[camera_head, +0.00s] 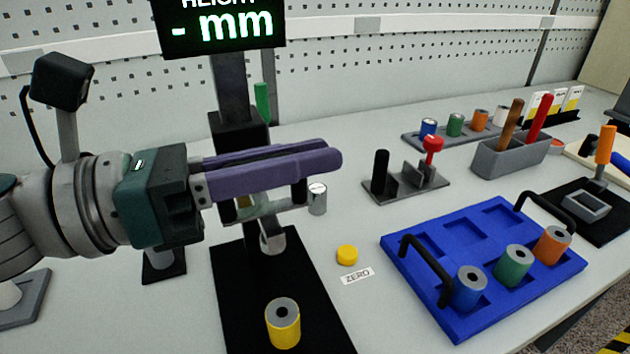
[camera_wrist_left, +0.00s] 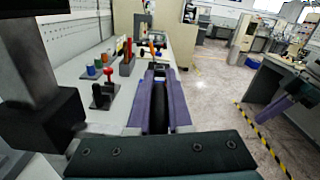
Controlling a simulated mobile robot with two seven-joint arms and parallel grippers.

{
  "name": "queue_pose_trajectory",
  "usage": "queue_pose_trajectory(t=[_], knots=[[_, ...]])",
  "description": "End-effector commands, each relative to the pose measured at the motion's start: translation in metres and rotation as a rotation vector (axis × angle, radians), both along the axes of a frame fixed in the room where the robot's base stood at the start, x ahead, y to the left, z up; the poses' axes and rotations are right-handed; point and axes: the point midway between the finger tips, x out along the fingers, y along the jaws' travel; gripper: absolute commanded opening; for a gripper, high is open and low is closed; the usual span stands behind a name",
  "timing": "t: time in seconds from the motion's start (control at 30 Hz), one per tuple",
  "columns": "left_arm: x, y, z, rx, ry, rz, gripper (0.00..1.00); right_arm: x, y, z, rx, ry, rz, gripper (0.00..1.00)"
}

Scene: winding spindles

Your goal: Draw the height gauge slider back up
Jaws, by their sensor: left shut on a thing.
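The height gauge has a dark column (camera_head: 232,88) with a black slider block (camera_head: 240,142) on it, above a black base (camera_head: 232,310). The display (camera_head: 220,28) on top reads "- mm". My left gripper (camera_head: 328,160) reaches across the front of the gauge, its long purple fingers shut on a dark bar. In the left wrist view the bar (camera_wrist_left: 158,92) shows between the fingers. The bar's join to the slider is hidden. A yellow spool (camera_head: 283,325) stands on the base, below and clear of the fingers. My right gripper (camera_wrist_left: 280,110) shows small at the right of the wrist view.
A yellow button (camera_head: 347,254) marked ZERO lies right of the base. A blue tray (camera_head: 410,285) with black handles holds blue, green and orange spools. A grey holder with a red knob (camera_head: 433,145) stands behind it. A perforated wall closes the back.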

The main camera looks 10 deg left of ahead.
Motion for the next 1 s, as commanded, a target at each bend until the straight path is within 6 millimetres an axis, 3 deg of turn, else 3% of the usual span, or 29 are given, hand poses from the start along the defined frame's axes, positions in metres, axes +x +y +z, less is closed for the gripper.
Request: queue_pose_trajectory(t=[0.5,0.93,0.97,1.0], knots=[[0.000,0.000,0.039,0.000,-0.003,-0.003,0.00,0.000,0.000,0.032,0.000,0.000,0.000,0.00],[0.000,-0.001,0.046,-0.004,-0.006,-0.003,0.00,0.000,0.000,0.036,0.000,0.000,0.000,0.00],[0.000,-0.001,0.046,-0.004,-0.006,-0.004,0.20,0.000,0.000,0.036,0.000,0.000,0.000,0.00],[0.000,-0.001,0.046,-0.004,-0.006,-0.004,0.24,0.000,0.000,0.036,0.000,0.000,0.000,0.00]])
